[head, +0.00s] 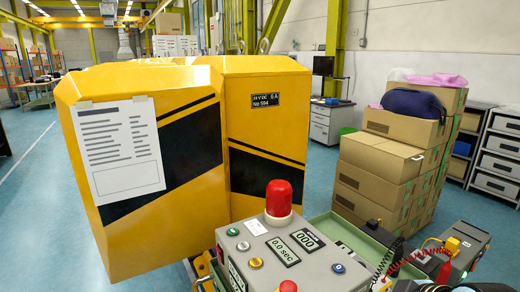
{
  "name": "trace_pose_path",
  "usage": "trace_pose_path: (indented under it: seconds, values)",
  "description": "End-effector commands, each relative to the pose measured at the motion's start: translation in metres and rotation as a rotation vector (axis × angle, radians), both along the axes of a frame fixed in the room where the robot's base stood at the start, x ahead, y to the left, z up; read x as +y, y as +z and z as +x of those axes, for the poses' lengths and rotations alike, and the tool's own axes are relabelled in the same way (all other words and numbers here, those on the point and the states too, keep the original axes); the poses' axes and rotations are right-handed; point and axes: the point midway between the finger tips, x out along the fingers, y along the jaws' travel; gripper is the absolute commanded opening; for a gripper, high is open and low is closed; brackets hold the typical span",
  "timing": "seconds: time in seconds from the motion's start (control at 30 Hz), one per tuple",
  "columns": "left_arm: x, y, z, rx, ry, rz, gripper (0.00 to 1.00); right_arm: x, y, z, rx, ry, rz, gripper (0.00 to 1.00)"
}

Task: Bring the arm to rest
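A large yellow gate cabinet (150,180) with black diagonal stripes stands at the left and centre. A printed white sheet (115,148) is fixed to its front. A second yellow panel (265,125) with a small black number plate stands directly right of it. A grey control box (285,248) is in front, with a red dome lamp (279,198) on top, buttons, and displays reading "0.0 sec" and "000". I cannot make out a separate gate arm. Neither of my grippers shows in the head view.
Stacked cardboard boxes (375,175) stand at the right, with a dark blue bag (414,103) on top. A green surface (350,236) behind the control box is beside a dark grey device (455,245) and coiled cables (390,262). Blue floor (32,190) is clear at the left.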

Motion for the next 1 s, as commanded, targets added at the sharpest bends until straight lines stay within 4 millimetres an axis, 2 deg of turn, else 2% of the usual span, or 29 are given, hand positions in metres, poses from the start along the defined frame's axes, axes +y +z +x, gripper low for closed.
trace_pose_path:
  seconds: [0.23, 0.47, 0.7, 1.0]
  values:
    - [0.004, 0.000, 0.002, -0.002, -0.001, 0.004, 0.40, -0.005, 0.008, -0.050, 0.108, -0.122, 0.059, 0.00]
    - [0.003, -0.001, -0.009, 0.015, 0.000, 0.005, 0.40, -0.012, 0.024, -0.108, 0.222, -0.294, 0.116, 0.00]
    - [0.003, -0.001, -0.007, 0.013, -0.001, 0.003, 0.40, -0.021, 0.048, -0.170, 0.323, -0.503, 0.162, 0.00]
    - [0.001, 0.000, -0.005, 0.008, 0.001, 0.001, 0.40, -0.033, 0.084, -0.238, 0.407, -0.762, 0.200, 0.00]
